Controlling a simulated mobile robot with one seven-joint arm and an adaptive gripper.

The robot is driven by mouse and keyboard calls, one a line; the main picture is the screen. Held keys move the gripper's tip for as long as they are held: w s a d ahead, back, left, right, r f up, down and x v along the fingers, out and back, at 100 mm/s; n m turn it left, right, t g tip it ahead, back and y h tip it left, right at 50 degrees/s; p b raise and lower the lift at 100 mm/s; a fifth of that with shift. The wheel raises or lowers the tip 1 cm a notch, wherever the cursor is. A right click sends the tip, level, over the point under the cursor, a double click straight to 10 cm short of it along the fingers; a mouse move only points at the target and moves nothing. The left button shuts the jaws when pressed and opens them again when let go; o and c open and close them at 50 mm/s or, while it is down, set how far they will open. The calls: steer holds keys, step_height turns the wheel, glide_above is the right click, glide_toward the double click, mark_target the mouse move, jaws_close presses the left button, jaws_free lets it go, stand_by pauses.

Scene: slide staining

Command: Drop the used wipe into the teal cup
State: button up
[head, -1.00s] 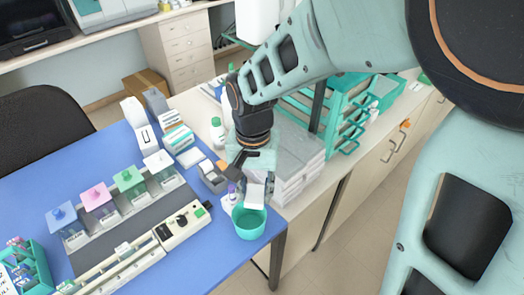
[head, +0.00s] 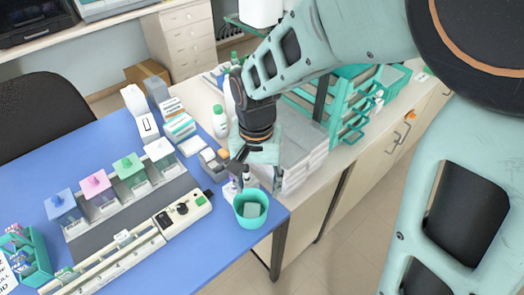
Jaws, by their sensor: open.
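The teal cup (head: 251,223) stands near the right corner of the blue table in the head view. The used wipe (head: 250,209), a pale grey-white piece, lies inside the cup, below the rim. My gripper (head: 246,177) is open and empty above the cup, apart from the wipe.
Small bottles (head: 230,190) stand just behind the cup. A staining station (head: 183,209) with colored-lid jars is to the left. White bottles and boxes (head: 177,122) stand farther back. A teal rack (head: 350,105) is on the right counter.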

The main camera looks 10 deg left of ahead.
step_height(320, 180, up, 12)
steer(key=shift+r, duration=0.15)
stand_by(0.3)
